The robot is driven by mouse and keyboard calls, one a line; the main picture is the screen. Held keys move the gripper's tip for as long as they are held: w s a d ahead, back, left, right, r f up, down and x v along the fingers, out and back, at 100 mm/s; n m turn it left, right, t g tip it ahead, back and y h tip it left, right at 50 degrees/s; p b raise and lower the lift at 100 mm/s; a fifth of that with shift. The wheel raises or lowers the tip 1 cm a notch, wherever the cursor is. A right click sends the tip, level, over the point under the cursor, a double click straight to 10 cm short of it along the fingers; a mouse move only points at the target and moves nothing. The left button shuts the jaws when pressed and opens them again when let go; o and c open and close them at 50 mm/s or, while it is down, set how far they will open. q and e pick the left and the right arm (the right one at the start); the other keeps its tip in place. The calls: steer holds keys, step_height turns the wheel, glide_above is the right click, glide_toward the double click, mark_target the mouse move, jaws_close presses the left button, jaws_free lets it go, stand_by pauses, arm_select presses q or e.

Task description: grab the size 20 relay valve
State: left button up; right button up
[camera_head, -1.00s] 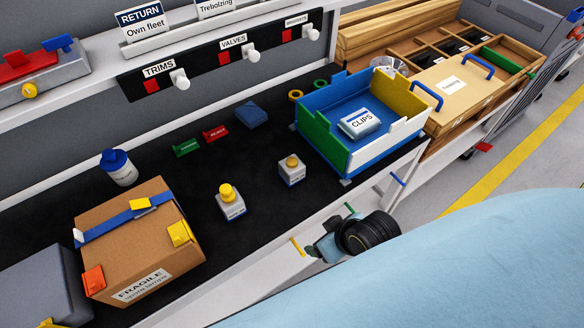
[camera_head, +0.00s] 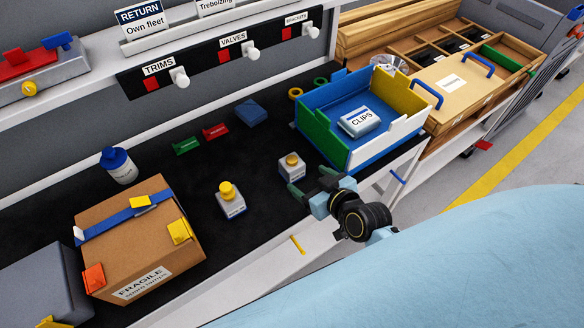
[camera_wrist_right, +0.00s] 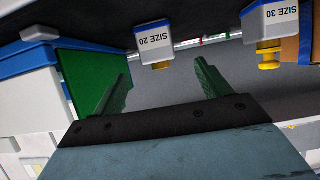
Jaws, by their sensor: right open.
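The size 20 relay valve (camera_head: 291,170) is a small grey block with a yellow knob, standing on the black mat near the bin. In the right wrist view, which shows the scene upside down, its "SIZE 20" label (camera_wrist_right: 155,41) is readable. My right gripper (camera_head: 307,181) is open and empty, just to the right and front of the valve, apart from it. In the wrist view the valve lies beyond and between the two green fingers (camera_wrist_right: 163,75). A larger size 30 valve (camera_head: 231,205) stands to the left; its label (camera_wrist_right: 279,14) also shows. My left gripper is out of view.
A blue, green, yellow and white bin (camera_head: 322,137) holding a clips pack stands right behind the gripper. A cardboard box (camera_head: 135,240) sits at the left. Red (camera_head: 215,132) and green (camera_head: 186,146) pieces lie behind the valves. The mat around the valves is clear.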

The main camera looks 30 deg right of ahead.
mark_target(292, 165)
steer(key=x, duration=0.4)
steer(key=shift+w+f+b, duration=0.15)
steer(key=shift+w+b, duration=0.15)
steer(key=b+x, duration=0.1)
steer(key=x, duration=0.4)
steer(key=shift+w+d, duration=0.15)
steer(key=c, duration=1.3)
